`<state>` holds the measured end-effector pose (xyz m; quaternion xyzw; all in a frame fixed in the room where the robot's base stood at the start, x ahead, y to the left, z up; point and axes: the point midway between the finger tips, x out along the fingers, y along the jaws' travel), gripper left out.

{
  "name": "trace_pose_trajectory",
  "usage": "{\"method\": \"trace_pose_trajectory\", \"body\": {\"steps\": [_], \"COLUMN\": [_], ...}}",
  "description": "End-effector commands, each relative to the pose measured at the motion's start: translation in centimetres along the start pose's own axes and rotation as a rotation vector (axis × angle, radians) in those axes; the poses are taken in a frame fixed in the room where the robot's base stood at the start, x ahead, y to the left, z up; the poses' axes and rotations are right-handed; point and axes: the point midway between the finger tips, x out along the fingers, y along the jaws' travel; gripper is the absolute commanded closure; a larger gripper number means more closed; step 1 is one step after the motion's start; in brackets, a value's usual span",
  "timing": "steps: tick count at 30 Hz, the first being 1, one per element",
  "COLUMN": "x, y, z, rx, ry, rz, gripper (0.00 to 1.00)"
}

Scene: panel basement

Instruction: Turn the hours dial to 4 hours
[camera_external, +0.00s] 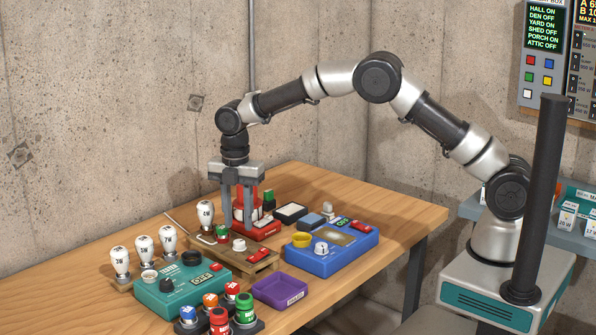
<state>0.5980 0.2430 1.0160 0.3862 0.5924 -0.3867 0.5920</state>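A teal box (205,294) stands at the front left of the wooden table. It has a black knob (166,286) on top and a small display reading OFF (203,279). A blue box (340,258) to its right has a white knob (321,248). The labels are too small to read, so I cannot tell which knob is the hours dial. My gripper (240,221) points down behind the teal box, in front of or over a red device (266,231). Its two fingers are apart, with red and white parts showing between them. It is away from both knobs.
White bulbs (145,248) stand left of the teal box. Red, green, blue and orange capped pieces (219,318) stand in front of it. A purple tray (280,290) and a wooden rack (246,262) lie to its right. The table's right side (405,210) is clear.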

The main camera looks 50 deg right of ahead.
Motion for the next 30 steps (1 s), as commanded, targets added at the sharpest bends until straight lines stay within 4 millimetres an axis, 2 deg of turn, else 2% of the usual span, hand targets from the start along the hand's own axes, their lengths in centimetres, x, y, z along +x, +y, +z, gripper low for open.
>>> {"method": "trace_pose_trajectory", "body": {"steps": [3,9,20,26,30], "x": [2.3,4.5,5.1,5.1,5.1], "y": [0.0,0.0,0.0,0.0,0.0], "z": [-0.1,0.0,0.0,0.0,0.0], "rx": [-0.002,-0.001,0.0,0.0,0.003], "ry": [-0.001,0.0,0.0,0.0,0.0], "rz": [-0.002,-0.001,0.001,0.001,0.001], "gripper": [0.68,0.68,0.68,0.98,0.98]}}
